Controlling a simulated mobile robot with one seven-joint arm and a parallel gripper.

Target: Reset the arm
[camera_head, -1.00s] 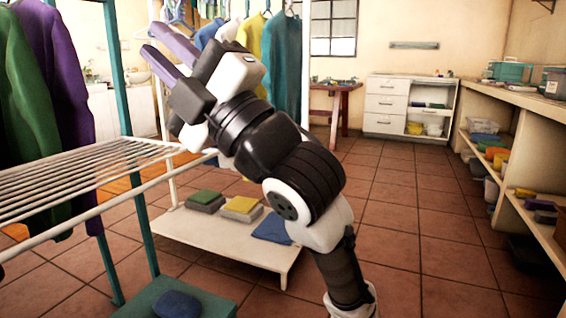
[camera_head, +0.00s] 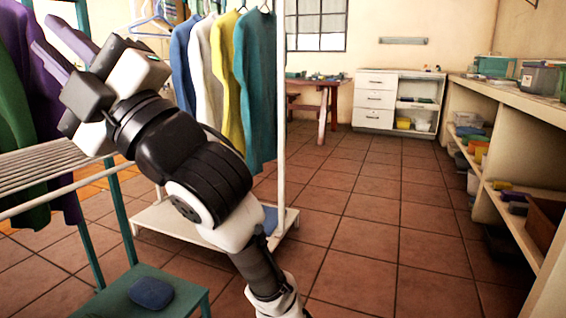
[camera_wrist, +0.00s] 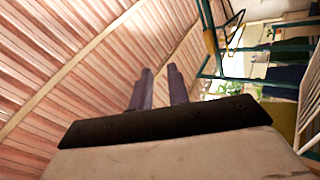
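My gripper (camera_head: 45,33) is at the upper left of the head view, raised above a white wire rack (camera_head: 40,172). Its two purple-grey fingers are apart with nothing visible between them. In the wrist view the fingers (camera_wrist: 160,72) also stand apart and empty, pointing up toward a slatted wooden ceiling (camera_wrist: 60,50). My arm bends up from the lower middle of the head view. In that view the fingers overlap the dark purple garment at the left, and I cannot tell how close they are to it.
Green and purple garments (camera_head: 15,110) hang at the left. A rail with blue, white, yellow and teal clothes (camera_head: 255,85) stands behind my arm. A green stool (camera_head: 190,302) holds a blue item (camera_head: 150,292). Shelves (camera_head: 500,100) line the right. The tiled floor (camera_head: 360,215) between is open.

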